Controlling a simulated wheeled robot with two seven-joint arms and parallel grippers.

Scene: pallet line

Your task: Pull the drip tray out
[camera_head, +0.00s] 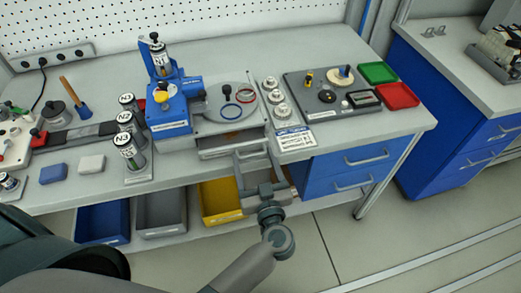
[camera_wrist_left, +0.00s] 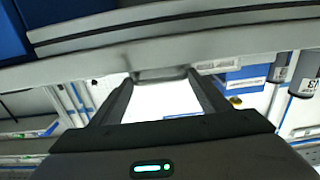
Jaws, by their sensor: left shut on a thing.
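The drip tray (camera_head: 216,152) is a grey, shallow drawer low in the front of the bench, below the blue machine (camera_head: 170,113). My left gripper (camera_head: 253,157) is at the right part of its front, shut on the tray's handle. In the left wrist view the two dark fingers (camera_wrist_left: 160,80) reach up to a grey handle (camera_wrist_left: 160,73) at the underside of a long grey edge. The fingers hide part of the tray front in the head view. My right gripper is in neither view.
Blue drawers (camera_head: 347,168) are right of the gripper. Blue, grey and yellow bins (camera_head: 218,200) stand on the shelf below. Weight cylinders (camera_head: 130,150), a tool board (camera_head: 330,92) and green and red trays (camera_head: 398,96) stand on the bench. The floor in front is clear.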

